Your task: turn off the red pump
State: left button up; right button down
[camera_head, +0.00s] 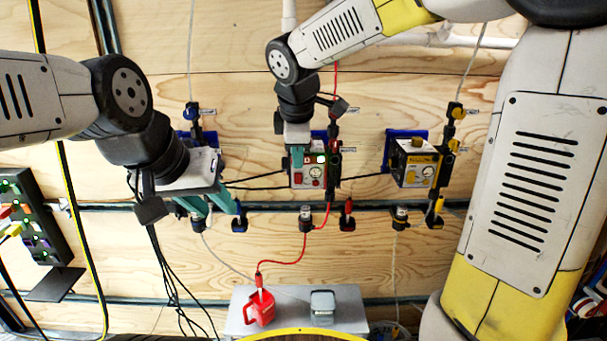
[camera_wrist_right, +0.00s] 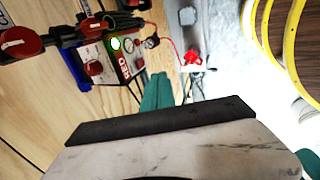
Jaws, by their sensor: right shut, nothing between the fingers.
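The red pump (camera_head: 315,176) is a small box on the plywood wall, with a round gauge and coloured buttons on its front. In the right wrist view the pump (camera_wrist_right: 124,66) shows a bright green light and red knobs. My right gripper (camera_head: 298,158) is shut and empty in front of the pump's upper left part, hiding some of it. Its teal fingertips (camera_wrist_right: 158,90) show close to the pump in the wrist view; contact cannot be told. My left gripper (camera_head: 209,207) is open and empty, left of the red pump.
A yellow pump (camera_head: 415,168) is on the wall at the right. Red-handled (camera_wrist_right: 20,42) and other coloured valves stand beside the pumps. A red jug (camera_head: 259,308) and a grey container (camera_head: 322,306) stand on a grey shelf (camera_head: 290,293) below. Hoses and cables cross the wall.

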aim_at(298, 173)
dwell(0.3)
jog(key=x, duration=0.3)
jog(key=w+x, duration=0.1)
jog(key=x, duration=0.3)
jog(key=w+r+x, duration=0.1)
jog(key=x, duration=0.2)
jog(key=shift+w+f, duration=0.3)
jog(key=shift+f, duration=0.05)
jog(key=shift+w+r, duration=0.1)
jog(key=shift+w, duration=0.6)
jog(key=shift+w+r+g, duration=0.1)
jog(key=shift+w+g, duration=0.2)
jog(key=shift+w, duration=0.05)
jog(key=shift+r, duration=0.15)
jog(key=shift+r, duration=0.65)
